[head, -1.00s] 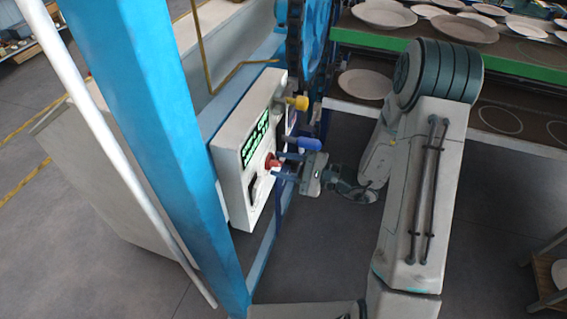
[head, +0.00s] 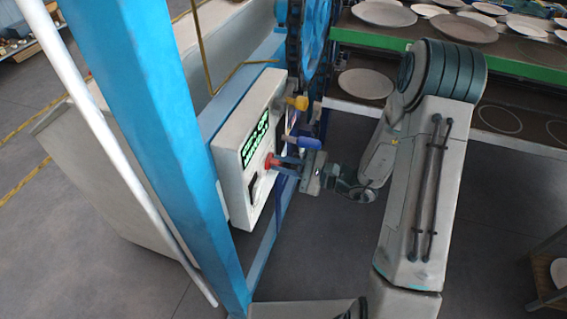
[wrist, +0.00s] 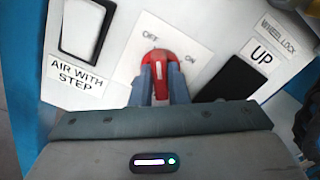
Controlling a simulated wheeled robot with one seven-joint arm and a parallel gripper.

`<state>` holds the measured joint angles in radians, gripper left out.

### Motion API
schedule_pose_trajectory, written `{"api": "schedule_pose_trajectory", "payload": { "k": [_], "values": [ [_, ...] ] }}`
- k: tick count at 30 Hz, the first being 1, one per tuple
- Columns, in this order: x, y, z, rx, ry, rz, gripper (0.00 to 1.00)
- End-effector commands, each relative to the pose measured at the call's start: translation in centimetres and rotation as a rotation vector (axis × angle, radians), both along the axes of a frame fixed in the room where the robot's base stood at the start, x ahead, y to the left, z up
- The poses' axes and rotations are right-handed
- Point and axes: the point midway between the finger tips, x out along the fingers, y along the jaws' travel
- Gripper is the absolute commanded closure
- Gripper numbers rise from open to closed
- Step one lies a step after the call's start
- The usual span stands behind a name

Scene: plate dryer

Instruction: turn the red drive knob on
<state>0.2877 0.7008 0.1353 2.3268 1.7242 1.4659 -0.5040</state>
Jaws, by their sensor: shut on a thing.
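The red drive knob (head: 271,162) is on the face of the pale control panel (head: 231,165), below a green-lit display. In the wrist view the red knob (wrist: 160,57) sits on a white plate marked OFF and ON, with OFF above it and ON to its upper right. A white mark shows on the knob between my fingers. My gripper (head: 284,166) reaches the panel from the right. In the wrist view my gripper (wrist: 160,84) has one finger on each side of the knob and is shut on it. The fingers cover part of the knob's lower side.
Yellow (head: 297,103) and blue (head: 303,142) handles stick out just above my gripper. A blue post (head: 150,140) stands left. Plates lie on racks at the back right.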

Motion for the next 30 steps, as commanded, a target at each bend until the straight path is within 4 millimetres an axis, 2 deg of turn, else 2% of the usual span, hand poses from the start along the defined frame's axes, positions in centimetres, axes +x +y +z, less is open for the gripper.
{"api": "schedule_pose_trajectory", "payload": {
  "k": [30],
  "values": [
    [0.48,-0.22,0.43,0.33,0.901,-0.001,1.0]
  ]
}}
